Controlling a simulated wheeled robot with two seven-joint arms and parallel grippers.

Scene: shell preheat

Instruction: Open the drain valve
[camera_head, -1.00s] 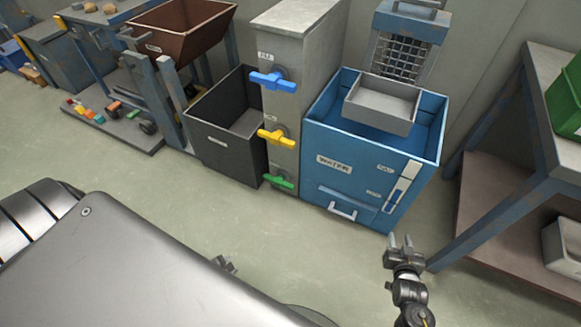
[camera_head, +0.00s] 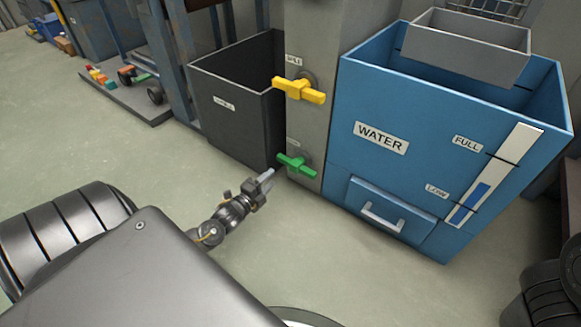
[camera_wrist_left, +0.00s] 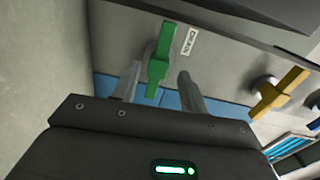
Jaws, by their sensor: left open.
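The drain valve has a green handle (camera_head: 297,164) low on the grey column (camera_head: 313,130). In the left wrist view a label reading "DRAIN" (camera_wrist_left: 189,41) is beside the green handle (camera_wrist_left: 161,58). My left gripper (camera_head: 266,178) is open, just left of and slightly below the green handle in the head view. In the left wrist view the handle's lower end appears between the two fingers (camera_wrist_left: 158,88), with a gap on each side. I cannot tell how deep the handle lies between them. My right gripper is not in view.
A yellow valve handle (camera_head: 299,90) sits above the green one. A blue water tank (camera_head: 360,110) stands right of the column, with a drawer (camera_head: 390,213) and a level gauge (camera_head: 497,175). A dark open bin (camera_head: 236,125) stands left. The floor in front is clear.

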